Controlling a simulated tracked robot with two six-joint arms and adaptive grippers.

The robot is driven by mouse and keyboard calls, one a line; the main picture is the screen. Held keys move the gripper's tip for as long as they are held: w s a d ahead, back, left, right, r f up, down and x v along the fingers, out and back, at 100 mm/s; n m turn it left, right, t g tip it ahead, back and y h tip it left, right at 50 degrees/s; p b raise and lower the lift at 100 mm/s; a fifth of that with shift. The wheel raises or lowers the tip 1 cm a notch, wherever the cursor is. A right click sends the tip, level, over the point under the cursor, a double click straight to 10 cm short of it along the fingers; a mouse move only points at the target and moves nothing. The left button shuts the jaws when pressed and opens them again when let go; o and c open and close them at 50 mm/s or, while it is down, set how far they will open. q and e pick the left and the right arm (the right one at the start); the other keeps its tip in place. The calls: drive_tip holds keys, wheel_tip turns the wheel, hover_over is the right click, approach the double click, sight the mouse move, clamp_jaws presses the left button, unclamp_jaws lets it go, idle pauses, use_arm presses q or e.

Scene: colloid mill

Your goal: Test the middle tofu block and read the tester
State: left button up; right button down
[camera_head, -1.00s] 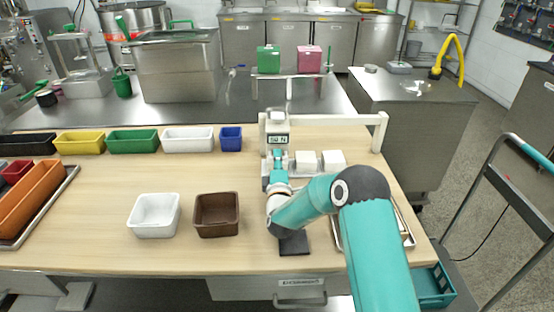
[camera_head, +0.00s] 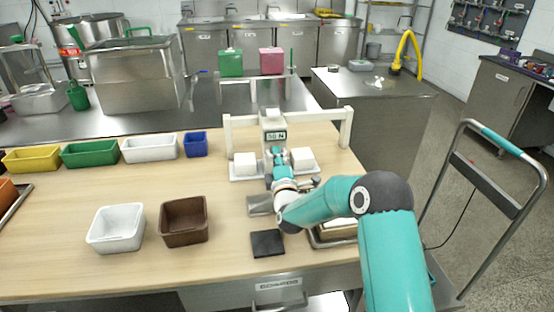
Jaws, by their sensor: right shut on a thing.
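The tester (camera_head: 273,117) is a white head on a white rail frame (camera_head: 345,130) at the back of the wooden table. Its small display shows a number followed by N, perhaps 30 or 50; the digits are too small to be sure. My right gripper (camera_head: 278,157) is shut on the tester just below the display. White tofu blocks stand on a pale base, one on the left (camera_head: 245,163) and one on the right (camera_head: 302,158). The middle block is hidden behind my gripper, so I cannot tell whether the tester touches it. My left gripper is out of view.
A white bin (camera_head: 117,228) and a brown bin (camera_head: 184,220) stand at the front left. A dark square pad (camera_head: 267,243) lies near the front edge. A metal tray (camera_head: 318,240) is partly behind my right arm. Coloured bins line the back left. The table's centre left is clear.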

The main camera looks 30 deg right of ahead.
drive_tip(key=shift+f, duration=0.15)
drive_tip(key=c, duration=1.2)
unclamp_jaws()
drive_tip(key=shift+w+f, duration=0.1)
drive_tip(key=shift+w, duration=0.1)
drive_tip(key=shift+s, duration=0.15)
drive_tip(key=v, duration=1.1)
drive_tip(key=shift+s+a, duration=0.15)
drive_tip(key=shift+s, duration=0.2)
